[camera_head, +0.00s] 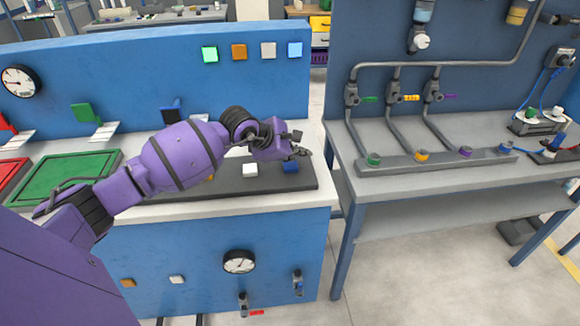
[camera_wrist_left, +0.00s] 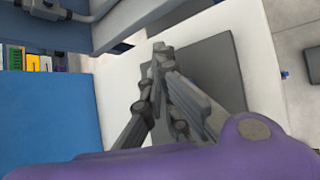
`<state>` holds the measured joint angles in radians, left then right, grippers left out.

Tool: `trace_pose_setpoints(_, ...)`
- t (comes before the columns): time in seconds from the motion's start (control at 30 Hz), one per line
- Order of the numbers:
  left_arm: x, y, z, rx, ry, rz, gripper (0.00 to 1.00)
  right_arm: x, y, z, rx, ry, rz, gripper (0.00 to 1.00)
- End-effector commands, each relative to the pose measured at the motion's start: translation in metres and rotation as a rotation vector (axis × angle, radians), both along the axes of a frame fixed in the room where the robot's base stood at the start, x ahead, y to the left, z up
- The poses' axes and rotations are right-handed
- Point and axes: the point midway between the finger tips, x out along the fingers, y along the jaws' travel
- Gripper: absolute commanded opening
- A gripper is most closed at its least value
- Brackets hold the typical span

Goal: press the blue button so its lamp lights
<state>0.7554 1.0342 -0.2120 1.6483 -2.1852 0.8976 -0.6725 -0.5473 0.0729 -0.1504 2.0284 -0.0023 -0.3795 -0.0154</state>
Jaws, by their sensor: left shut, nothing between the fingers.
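The blue button (camera_head: 290,168) sits at the right end of a dark grey plate (camera_head: 230,187) on the bench. My left gripper (camera_head: 299,152) is shut and empty, its fingertips just above or at the blue button; I cannot tell whether they touch. On the upright blue panel, the blue lamp (camera_head: 295,50) is a bright light blue and looks lit. My right gripper is not in view.
A white button (camera_head: 250,170) is left of the blue one. The green lamp (camera_head: 210,54) glows; the orange lamp (camera_head: 239,51) and white lamp (camera_head: 268,50) look duller. A pipe bench (camera_head: 460,182) stands to the right, across a narrow gap.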

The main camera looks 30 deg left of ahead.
Motion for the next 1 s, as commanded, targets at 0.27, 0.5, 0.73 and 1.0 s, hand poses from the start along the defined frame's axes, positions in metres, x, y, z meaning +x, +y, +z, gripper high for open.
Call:
trace_pose_setpoints(0.27,0.000,0.000,0.000,0.000,0.001,-0.001,0.00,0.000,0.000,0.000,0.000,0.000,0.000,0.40)
trace_pose_setpoints(0.5,0.001,0.000,0.018,0.000,-0.004,0.000,0.00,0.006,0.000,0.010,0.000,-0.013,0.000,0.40)
trace_pose_setpoints(0.73,0.000,0.000,0.042,0.000,-0.004,0.000,0.00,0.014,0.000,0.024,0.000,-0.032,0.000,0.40)
trace_pose_setpoints(1.0,0.000,0.000,0.061,0.000,0.000,0.000,0.00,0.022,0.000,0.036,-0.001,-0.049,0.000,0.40)
